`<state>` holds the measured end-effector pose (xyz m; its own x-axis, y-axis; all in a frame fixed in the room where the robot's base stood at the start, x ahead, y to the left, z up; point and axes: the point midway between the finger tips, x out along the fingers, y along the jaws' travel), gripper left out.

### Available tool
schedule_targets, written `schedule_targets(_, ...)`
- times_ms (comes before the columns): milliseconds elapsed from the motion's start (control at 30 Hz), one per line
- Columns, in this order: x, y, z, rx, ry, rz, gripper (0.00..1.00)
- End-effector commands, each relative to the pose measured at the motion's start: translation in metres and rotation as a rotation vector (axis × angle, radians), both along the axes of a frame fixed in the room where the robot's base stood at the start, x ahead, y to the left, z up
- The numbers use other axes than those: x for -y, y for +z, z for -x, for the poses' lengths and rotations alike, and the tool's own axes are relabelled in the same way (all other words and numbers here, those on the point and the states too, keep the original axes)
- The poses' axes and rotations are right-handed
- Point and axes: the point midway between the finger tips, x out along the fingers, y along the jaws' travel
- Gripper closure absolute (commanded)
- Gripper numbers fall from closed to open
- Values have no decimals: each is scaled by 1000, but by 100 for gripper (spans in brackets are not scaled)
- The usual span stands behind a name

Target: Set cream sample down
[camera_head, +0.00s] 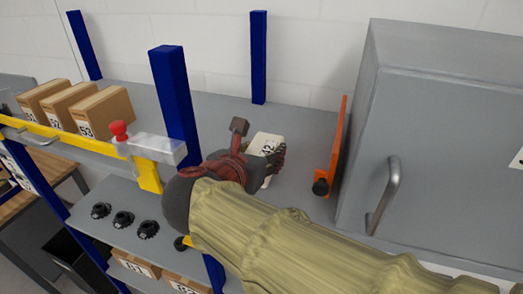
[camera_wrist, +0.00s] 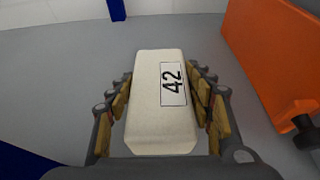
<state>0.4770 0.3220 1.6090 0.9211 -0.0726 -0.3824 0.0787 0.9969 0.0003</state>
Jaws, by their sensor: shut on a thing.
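The cream sample (camera_wrist: 150,115) is a cream block with a white label reading 42. In the wrist view it lies between the two fingers of my gripper (camera_wrist: 163,105), which is shut on it from both sides. In the head view the sample (camera_head: 266,143) shows beyond my gripper (camera_head: 262,160), over the grey shelf surface (camera_head: 215,112). My arm and gripper hide its lower part there. I cannot tell whether the sample touches the surface.
An orange upright plate (camera_head: 337,145) with a black knob stands right of the sample. A grey cabinet (camera_head: 440,120) stands further right. A blue post (camera_head: 175,105) is at left, near a red button (camera_head: 119,128). Cardboard boxes (camera_head: 100,112) stand far left. Grey surface is clear behind the sample.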

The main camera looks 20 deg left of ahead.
Motion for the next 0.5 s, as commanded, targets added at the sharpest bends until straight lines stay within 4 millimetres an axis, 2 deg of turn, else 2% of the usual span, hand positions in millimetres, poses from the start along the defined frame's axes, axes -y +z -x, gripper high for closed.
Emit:
schedule_targets(133, 0, -4, 0, 0, 0, 0, 61)
schedule_targets(167, 0, -4, 0, 0, 0, 0, 47)
schedule_targets(500, 0, -3, 0, 0, 0, 0, 30)
